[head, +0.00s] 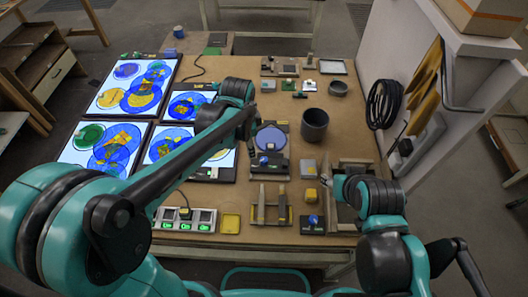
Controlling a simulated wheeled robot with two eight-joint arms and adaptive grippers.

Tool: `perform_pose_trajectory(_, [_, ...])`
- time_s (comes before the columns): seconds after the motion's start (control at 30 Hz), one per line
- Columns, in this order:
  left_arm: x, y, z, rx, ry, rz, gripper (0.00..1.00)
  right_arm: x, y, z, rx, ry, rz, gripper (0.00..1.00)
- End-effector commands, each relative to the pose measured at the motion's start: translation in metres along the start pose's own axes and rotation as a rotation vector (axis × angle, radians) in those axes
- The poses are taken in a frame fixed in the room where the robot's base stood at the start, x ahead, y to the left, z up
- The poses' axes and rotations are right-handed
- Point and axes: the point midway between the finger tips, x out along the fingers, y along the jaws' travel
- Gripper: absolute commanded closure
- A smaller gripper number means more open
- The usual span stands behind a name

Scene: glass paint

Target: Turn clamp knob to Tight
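A small blue knob (313,219) sits on a dark block near the front edge of the table, and may be the clamp knob. Any Tight marking is too small to read. Left of it stands a dark fixture (270,222) with two upright tan posts.
Lit panels (88,144) with coloured discs cover the left side. A round blue disc (270,139) on a stand and a dark cup (314,125) are mid-table. A switch box (183,219) with green lights is at the front. A black cable coil (384,104) hangs at the right.

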Motion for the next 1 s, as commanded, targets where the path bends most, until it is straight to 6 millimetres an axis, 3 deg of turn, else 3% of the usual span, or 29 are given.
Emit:
perform_pose_trajectory(0.1, [0.018, -0.007, -0.028, 0.181, -0.033, 0.063, 0.54, -0.012, 0.0, -0.009, 0.0, 0.0, 0.0, 0.53])
perform_pose_trajectory(0.3, [0.043, -0.006, -0.05, 0.362, -0.061, 0.13, 0.54, -0.019, 0.0, -0.013, 0.0, 0.0, 0.0, 0.53])
perform_pose_trajectory(0.47, [0.056, -0.005, -0.052, 0.397, -0.065, 0.143, 0.54, -0.018, 0.0, -0.012, 0.0, 0.0, 0.0, 0.53])
perform_pose_trajectory(0.8, [0.109, 0.002, -0.047, 0.395, -0.064, 0.142, 0.54, -0.007, 0.0, -0.005, 0.0, 0.0, 0.0, 0.53])
perform_pose_trajectory(1.0, [0.125, 0.004, -0.046, 0.394, -0.064, 0.142, 0.54, -0.005, 0.0, -0.004, 0.0, 0.0, 0.0, 0.53])
